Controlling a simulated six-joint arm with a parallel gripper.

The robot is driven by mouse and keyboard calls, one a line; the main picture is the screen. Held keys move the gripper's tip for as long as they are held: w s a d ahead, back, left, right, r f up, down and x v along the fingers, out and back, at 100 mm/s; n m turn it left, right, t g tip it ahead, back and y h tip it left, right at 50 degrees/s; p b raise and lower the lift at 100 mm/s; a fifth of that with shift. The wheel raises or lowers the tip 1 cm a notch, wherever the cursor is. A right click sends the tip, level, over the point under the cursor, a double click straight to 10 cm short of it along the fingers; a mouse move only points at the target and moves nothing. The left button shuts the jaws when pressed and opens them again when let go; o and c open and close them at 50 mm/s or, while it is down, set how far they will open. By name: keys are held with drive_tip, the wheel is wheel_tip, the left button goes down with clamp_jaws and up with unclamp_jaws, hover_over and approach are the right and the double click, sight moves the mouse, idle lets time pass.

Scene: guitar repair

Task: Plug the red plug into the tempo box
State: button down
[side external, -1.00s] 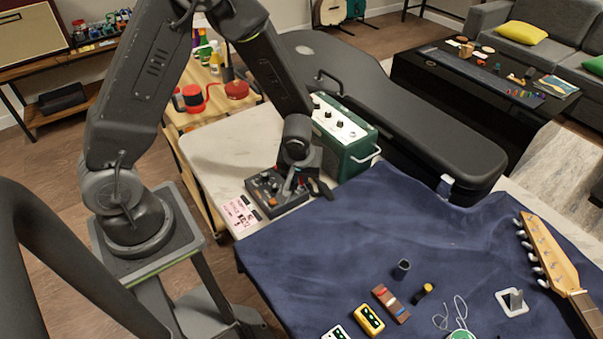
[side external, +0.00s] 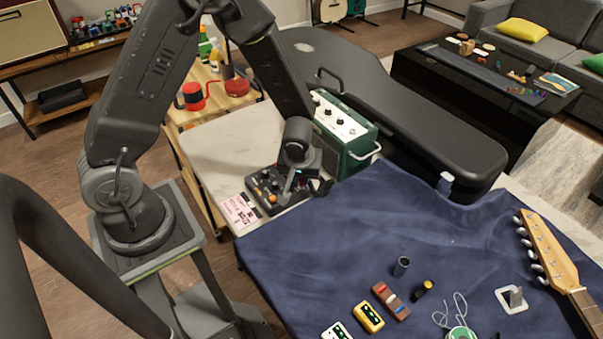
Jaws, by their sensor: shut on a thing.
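The tempo box appears to be the dark box with several small knobs (side external: 266,187) on the near left corner of the pale worktop. My gripper (side external: 288,187) points down over the right part of this box. It is shut, with its fingers low at the box's top. The red plug does not show clearly; the jaws and wrist hide what they hold, so I take it to be the plug. I cannot tell whether it touches a socket or sits in one.
A green amplifier (side external: 352,150) stands close behind my gripper, with a black guitar case (side external: 420,115) beyond. A blue cloth (side external: 340,235) holds small pedals (side external: 368,317) and a guitar neck (side external: 550,250) farther right.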

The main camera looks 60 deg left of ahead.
drive_tip(key=c, duration=0.6)
unclamp_jaws()
drive_tip(key=shift+r, duration=3)
drive_tip(key=shift+r, duration=0.25)
drive_tip(key=s+r+m+t, duration=0.1)
drive_tip(key=s+r+m, duration=0.3)
drive_tip(key=r, duration=0.9)
drive_tip(key=s+d+r+m, duration=0.1)
drive_tip(key=s+r, duration=0.2)
drive_tip(key=s, duration=0.1)
drive_tip(key=s+d+r+m+t+h, duration=0.1)
drive_tip(key=s+d+r+m, duration=0.1)
drive_tip(key=s+r, duration=0.1)
drive_tip(key=s+d+r+m+t+h, duration=0.1)
drive_tip(key=s+r+m, duration=0.1)
drive_tip(key=s, duration=0.3)
drive_tip(key=shift+s+d+r, duration=0.15)
drive_tip(key=shift+r, duration=0.45)
